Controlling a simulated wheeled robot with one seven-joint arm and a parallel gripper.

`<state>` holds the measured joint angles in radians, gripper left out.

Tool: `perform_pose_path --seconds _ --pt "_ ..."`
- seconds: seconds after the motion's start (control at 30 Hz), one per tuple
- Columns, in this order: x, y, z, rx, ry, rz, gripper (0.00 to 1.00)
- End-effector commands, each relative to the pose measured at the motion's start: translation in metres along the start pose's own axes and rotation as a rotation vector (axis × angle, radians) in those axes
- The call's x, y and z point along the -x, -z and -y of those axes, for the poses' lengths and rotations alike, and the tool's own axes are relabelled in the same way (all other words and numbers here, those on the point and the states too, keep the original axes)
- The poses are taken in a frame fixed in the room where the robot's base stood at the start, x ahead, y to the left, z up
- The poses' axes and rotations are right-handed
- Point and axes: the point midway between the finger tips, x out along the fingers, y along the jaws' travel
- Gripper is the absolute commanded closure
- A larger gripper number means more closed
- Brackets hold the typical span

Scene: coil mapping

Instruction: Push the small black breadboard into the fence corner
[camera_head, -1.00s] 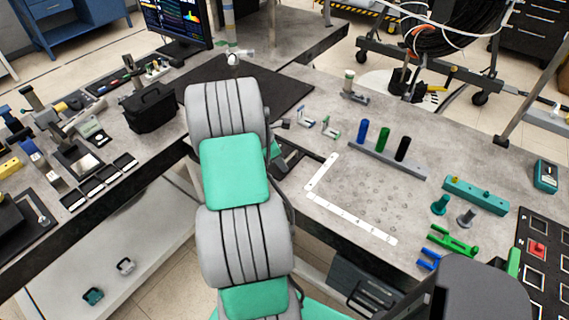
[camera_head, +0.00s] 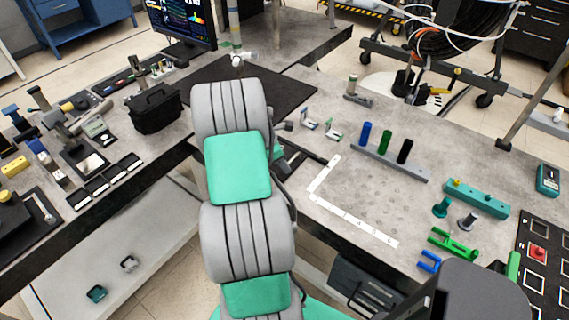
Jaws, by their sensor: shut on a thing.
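A white L-shaped fence (camera_head: 352,218) with printed marks lies on the grey bench. Its corner is at the left, near my arm. My gripper (camera_head: 303,151) is mostly hidden behind my grey and green arm; only dark parts show at the arm's right edge. It is shut on a thin dark thing (camera_head: 317,157), whose tip ends close to the upper end of the fence's short side. I cannot tell whether they touch. I cannot make out the small black breadboard; it may be hidden behind my arm.
The bench inside the fence is bare. Behind it stands a grey rack (camera_head: 388,162) with blue, green and black cylinders. Two small brackets (camera_head: 333,129) stand to its left. A teal block (camera_head: 478,198), pegs and a green fixture (camera_head: 453,243) lie to the right.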

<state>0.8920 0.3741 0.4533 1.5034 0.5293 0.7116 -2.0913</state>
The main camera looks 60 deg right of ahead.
Motion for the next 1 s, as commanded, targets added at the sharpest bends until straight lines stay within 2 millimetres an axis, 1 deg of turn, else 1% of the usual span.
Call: perform_pose_path --seconds 0.03,0.27,0.3,0.6,0.87,0.97,1.0 --pt "0.007 -0.002 -0.009 0.001 -0.023 0.001 1.0" --pt "0.006 -0.001 -0.01 0.001 -0.025 0.001 1.0" --pt "0.006 -0.001 -0.01 0.001 -0.026 0.001 0.83" --pt "0.004 -0.002 -0.006 -0.001 -0.016 0.001 0.59" --pt "0.004 -0.001 -0.004 -0.001 -0.01 0.0 0.59" --pt "0.015 -0.001 -0.005 -0.001 -0.014 0.001 0.59" --pt "0.022 -0.001 -0.006 -0.001 -0.014 0.001 0.59"
